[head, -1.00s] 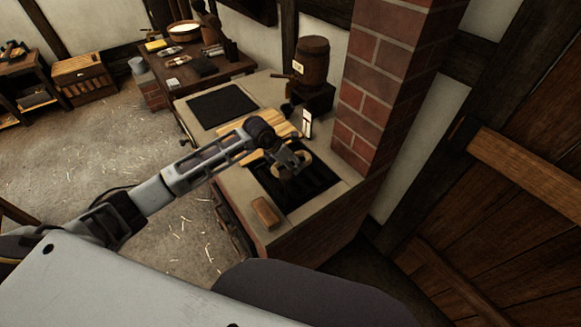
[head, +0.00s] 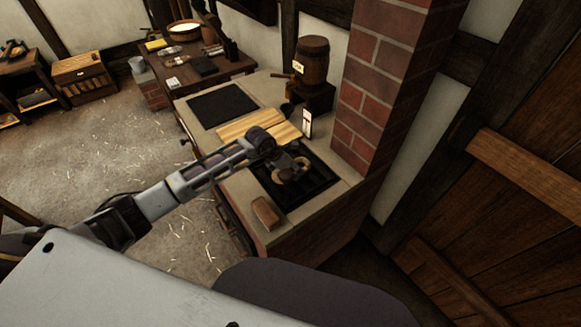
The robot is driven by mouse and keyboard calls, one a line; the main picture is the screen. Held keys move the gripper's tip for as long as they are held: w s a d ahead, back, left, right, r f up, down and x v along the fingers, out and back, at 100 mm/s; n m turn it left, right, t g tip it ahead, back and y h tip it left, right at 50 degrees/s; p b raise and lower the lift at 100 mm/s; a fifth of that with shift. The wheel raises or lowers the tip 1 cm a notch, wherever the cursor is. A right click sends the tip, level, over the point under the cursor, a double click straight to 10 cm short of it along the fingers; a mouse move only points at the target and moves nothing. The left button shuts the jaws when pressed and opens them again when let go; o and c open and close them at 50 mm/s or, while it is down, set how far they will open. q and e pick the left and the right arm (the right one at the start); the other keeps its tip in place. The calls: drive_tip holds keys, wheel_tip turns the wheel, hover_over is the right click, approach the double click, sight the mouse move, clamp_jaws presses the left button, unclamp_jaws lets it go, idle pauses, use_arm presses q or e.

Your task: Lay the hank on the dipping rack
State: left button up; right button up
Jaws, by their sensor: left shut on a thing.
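The hank (head: 288,178) is a small tan ring at the tip of my left arm. My left gripper (head: 287,167) is shut on it and partly covers it. Both are over a black, dark-framed recess (head: 312,190) in the pale stone counter, at the brick column's foot. I cannot tell whether the hank touches anything below it. A slatted light-wood board (head: 236,130) lies on the counter behind the gripper, partly hidden by my arm. I cannot tell for sure which of these is the dipping rack. My right gripper is not in view.
A brown block (head: 266,213) lies near the counter's front edge. A small white card (head: 307,122) stands behind the recess. The brick column (head: 380,90) rises close to its right. A second black panel (head: 222,101) and a wooden keg (head: 312,62) are farther back.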

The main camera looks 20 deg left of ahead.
use_arm(q)
drive_tip(key=o, duration=1.1)
drive_tip(key=shift+c, duration=0.2)
drive_tip(key=shift+r, duration=0.15)
drive_tip(key=v, duration=1.2)
drive_tip(key=shift+b, duration=0.4)
